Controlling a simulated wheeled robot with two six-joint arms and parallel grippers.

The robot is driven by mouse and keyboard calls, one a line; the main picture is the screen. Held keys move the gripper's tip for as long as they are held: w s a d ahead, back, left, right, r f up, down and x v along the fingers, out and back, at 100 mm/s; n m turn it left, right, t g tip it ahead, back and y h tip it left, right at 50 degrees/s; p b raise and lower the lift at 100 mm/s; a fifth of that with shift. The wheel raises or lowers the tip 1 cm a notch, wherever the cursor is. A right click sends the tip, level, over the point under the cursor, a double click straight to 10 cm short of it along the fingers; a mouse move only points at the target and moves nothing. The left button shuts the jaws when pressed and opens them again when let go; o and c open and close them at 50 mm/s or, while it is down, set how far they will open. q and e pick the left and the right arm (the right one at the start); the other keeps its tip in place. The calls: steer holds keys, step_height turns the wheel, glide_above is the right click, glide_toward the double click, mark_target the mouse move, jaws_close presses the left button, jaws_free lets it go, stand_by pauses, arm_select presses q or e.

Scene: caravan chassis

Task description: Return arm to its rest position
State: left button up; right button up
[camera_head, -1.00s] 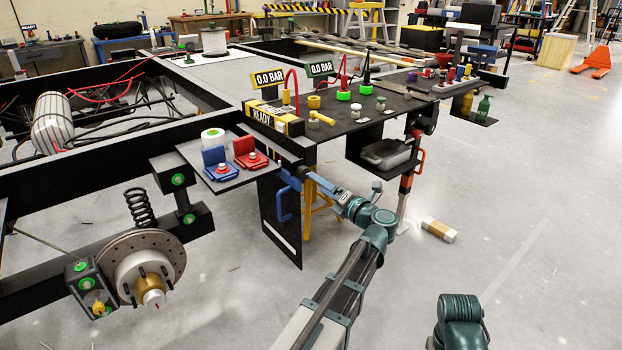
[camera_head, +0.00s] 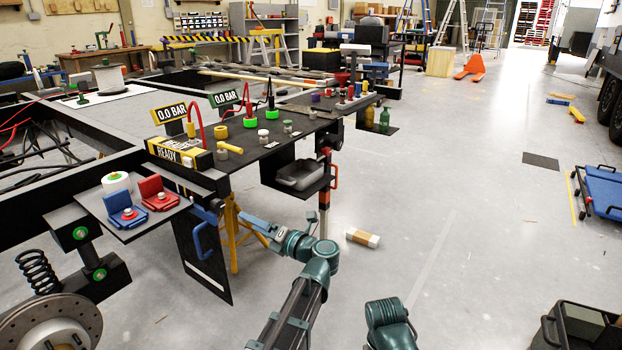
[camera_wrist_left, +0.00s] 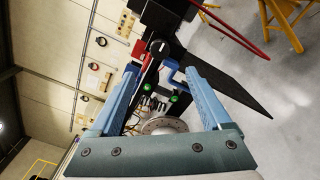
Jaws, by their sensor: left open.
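My left arm (camera_head: 300,285) reaches up from the bottom of the head view. Its left gripper (camera_head: 254,224) has blue fingers and is beside the black side panel of the chassis, to the right of the blue handle (camera_head: 206,240). In the left wrist view the gripper (camera_wrist_left: 162,95) is open, with its two fingers spread wide and nothing held between them. The blue handle also shows beyond the fingers in the wrist view (camera_wrist_left: 170,72). A green link of my right arm (camera_head: 390,325) shows at the bottom; its gripper is out of view.
The black chassis bench (camera_head: 250,150) with caps and gauges stands behind the gripper. A small shelf (camera_head: 140,220) with red and blue parts is to the left. A grey tray (camera_head: 300,176) sits beyond. A white-brown box (camera_head: 363,238) lies on open floor at right.

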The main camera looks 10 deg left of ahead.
arm_select(q)
steer(key=w+d+r+m+t+h, duration=0.5)
steer(key=w+d+m+t+h, duration=0.25)
steer(key=m+t, duration=0.45)
steer(key=d+f+m+g+h, duration=0.3)
steer(key=d+f+m+h, duration=0.5)
steer(key=d+m+h, duration=0.7)
steer(key=s+a+f+m+g+y, duration=0.1)
steer(key=s+f+m+g+y, duration=0.1)
steer(key=s+f+m+g, duration=0.75)
steer(key=s+a+f+m+g+y, duration=0.1)
steer(key=s+a+f+g+y, duration=0.15)
steer(key=s+a+f, duration=0.35)
steer(key=s+a+f+m+g+y, duration=0.1)
steer(key=s+a+f+g, duration=0.2)
steer(key=s, duration=0.5)
steer(key=s+d+m+g+y, duration=0.1)
steer(key=s+d+m, duration=0.15)
steer(key=d, duration=0.35)
steer(key=s+d+m+y, duration=0.1)
steer(key=s+d, duration=0.2)
steer(key=d, duration=0.2)
step_height(320, 180, up, 38)
steer(key=p, duration=3.8)
steer(key=shift+s+d, duration=0.35)
steer(key=shift+d, duration=0.1)
